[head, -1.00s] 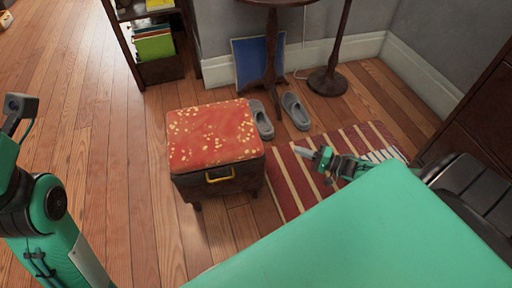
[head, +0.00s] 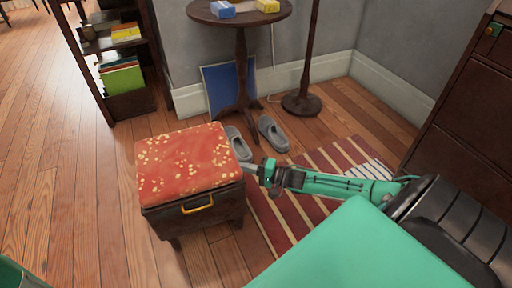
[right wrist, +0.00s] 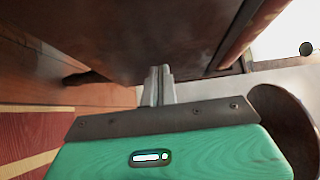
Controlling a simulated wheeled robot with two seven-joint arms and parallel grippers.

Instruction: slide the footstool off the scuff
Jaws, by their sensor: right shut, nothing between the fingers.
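The footstool (head: 188,165) has a red cushion with yellow spots, a dark wooden body and a yellow handle (head: 197,204) on its front. It stands upright on the wood floor. My right gripper (head: 250,169) is shut and empty, its tips at the footstool's right side. In the right wrist view, the shut fingers (right wrist: 158,86) point at the dark side of the footstool (right wrist: 120,40); I cannot tell whether they touch it. No scuff shows in either view. My left gripper is out of view.
A striped red rug (head: 300,190) lies right of the footstool. Grey slippers (head: 272,133) lie behind it, near a round table (head: 240,50) and a blue panel (head: 222,90). A dark shelf (head: 130,100) stands back left, a dark cabinet (head: 465,100) at right. The floor left of the footstool is clear.

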